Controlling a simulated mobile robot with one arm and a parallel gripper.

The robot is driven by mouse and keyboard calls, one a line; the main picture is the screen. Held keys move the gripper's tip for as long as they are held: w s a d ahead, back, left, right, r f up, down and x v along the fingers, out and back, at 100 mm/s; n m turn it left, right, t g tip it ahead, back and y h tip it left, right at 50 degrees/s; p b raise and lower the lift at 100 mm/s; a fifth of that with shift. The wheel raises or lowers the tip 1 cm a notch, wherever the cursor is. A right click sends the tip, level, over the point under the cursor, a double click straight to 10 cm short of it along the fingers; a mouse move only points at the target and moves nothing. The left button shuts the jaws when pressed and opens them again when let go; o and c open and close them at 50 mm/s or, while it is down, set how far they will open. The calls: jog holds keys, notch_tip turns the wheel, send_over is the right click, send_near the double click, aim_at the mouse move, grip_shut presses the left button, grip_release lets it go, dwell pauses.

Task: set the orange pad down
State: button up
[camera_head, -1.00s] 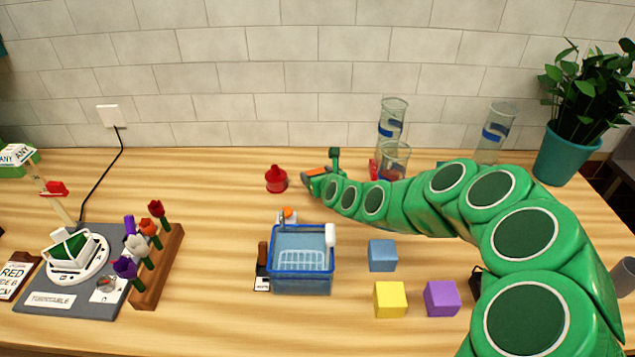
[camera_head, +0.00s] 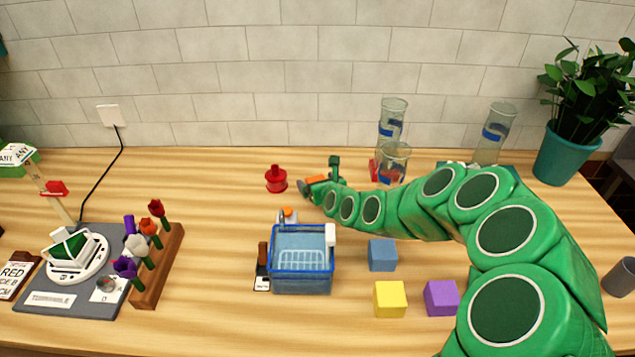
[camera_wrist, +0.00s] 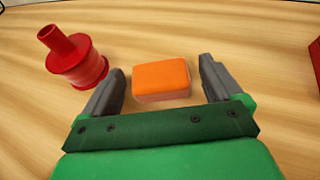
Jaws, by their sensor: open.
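The orange pad (camera_wrist: 161,78) lies on the wooden table in the wrist view, between and slightly beyond the fingertips of my gripper (camera_wrist: 162,82). The jaws are spread, with a gap on each side of the pad. In the head view the pad (camera_head: 316,179) shows as a small orange patch beside my gripper (camera_head: 317,184), partly hidden by it.
A red spool-like object (camera_wrist: 76,60) stands close to the left finger; it also shows in the head view (camera_head: 276,180). Glass cylinders (camera_head: 392,163) stand right of my gripper. A blue basin (camera_head: 302,284) and blue, yellow and purple cubes (camera_head: 441,298) lie in front.

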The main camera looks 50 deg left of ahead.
jog(key=shift+r, duration=0.1)
jog(key=shift+d+r, duration=0.15)
jog(key=shift+d, duration=0.1)
jog(key=shift+v, duration=5.7)
jog(key=shift+s, duration=0.2)
